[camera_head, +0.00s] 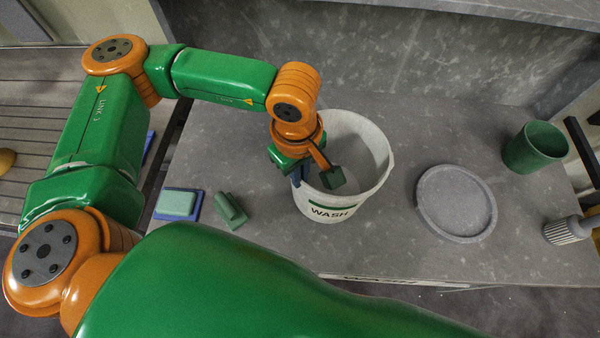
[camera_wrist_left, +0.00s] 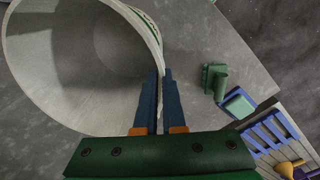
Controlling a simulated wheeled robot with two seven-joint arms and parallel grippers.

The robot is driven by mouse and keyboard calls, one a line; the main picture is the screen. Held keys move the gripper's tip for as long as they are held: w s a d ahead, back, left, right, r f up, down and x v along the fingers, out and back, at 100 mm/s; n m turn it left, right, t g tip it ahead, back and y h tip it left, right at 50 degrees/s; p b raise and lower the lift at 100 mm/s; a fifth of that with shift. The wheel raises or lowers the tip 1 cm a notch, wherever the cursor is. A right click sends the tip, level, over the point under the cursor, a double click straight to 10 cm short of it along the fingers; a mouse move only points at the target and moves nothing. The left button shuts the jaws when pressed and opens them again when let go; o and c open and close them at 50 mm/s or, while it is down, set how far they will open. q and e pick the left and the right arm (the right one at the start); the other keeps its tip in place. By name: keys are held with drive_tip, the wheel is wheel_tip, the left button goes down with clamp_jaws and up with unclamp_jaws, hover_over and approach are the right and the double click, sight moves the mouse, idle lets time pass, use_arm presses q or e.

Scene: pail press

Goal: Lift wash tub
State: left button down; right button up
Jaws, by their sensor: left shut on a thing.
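The wash tub (camera_head: 372,192) is a pale grey-white pail with a green stripe and the word WASH on its side. It is upright over the grey stone counter; whether its base touches the counter I cannot tell. My left gripper (camera_head: 297,177) is at the tub's left rim. In the left wrist view, its two blue fingers (camera_wrist_left: 160,88) are shut on the wall of the tub (camera_wrist_left: 50,65), one inside and one outside. The tub looks empty where its inside shows. My right gripper is not in view.
A round grey tray (camera_head: 456,204) lies right of the tub, with a green cup (camera_head: 535,148) beyond it. A ribbed white-grey object (camera_head: 567,230) lies at the right edge. A green brush-like block (camera_head: 230,210) and a green sponge-like block on blue (camera_head: 177,203) lie left. A wall rises behind.

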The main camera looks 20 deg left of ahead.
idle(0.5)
use_arm(q)
drive_tip(key=shift+r+p, duration=0.5)
drive_tip(key=shift+r, duration=1.3)
drive_tip(key=shift+f+b, duration=0.1)
drive_tip(key=shift+b, duration=0.45)
drive_tip(key=shift+a, duration=0.1)
